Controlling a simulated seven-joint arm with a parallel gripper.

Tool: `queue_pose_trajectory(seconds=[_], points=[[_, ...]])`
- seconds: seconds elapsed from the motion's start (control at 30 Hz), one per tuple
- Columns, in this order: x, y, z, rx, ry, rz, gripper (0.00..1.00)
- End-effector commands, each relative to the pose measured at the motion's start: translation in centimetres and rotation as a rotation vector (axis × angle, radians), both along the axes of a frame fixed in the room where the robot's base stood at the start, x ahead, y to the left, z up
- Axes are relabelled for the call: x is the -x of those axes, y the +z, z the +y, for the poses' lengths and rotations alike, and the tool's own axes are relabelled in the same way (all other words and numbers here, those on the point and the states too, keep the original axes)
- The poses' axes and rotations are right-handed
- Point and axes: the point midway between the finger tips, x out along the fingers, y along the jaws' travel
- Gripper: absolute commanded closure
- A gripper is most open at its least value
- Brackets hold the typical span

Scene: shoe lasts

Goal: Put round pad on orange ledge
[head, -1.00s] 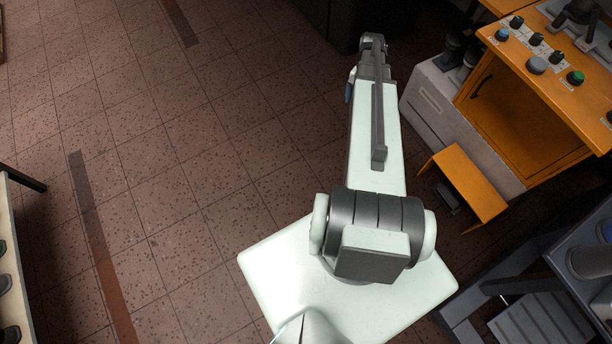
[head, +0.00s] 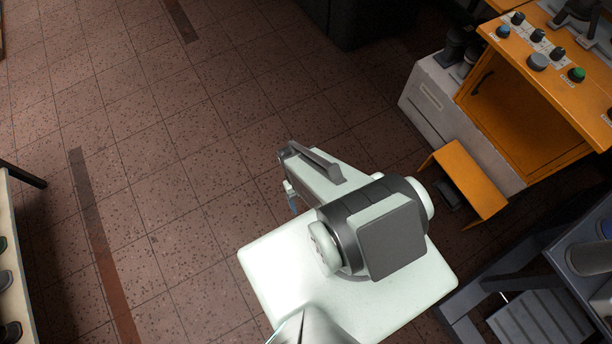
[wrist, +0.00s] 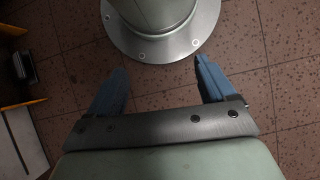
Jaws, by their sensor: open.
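I cannot pick out a round pad in either view. A low, bent orange ledge (head: 472,178) juts from the foot of the orange machine, at the right of the head view, with a dark pedal under it. Nothing visible lies on its top. My gripper (wrist: 160,78) is open and empty, its two blue fingers wide apart above the tiled floor in the wrist view. In the head view, my folded arm hides most of it; a bit of blue finger shows left of the arm, well away from the ledge.
The orange machine (head: 515,105) has a knobbed panel on top. A grey-blue stand (head: 560,285) with a grey cylinder (head: 592,258) is at the lower right. A pale bench (head: 15,240) with dark shoe-like shapes is at the left edge. The floor between is clear.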

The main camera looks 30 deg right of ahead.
Motion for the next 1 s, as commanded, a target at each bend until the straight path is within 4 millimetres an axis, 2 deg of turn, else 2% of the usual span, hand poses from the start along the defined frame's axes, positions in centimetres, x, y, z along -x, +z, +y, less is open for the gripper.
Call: queue_pose_trajectory(seconds=[0.03, 0.1, 0.23, 1.0], points=[[1.3, -0.1, 0.6, -0.005, 0.029, 0.011, 0.17], [2.3, -0.3, 1.0, -0.01, 0.055, 0.019, 0.17], [3.2, -0.6, 1.4, -0.016, 0.082, 0.026, 0.17], [3.3, -0.6, 1.5, -0.016, 0.087, 0.027, 0.17]])
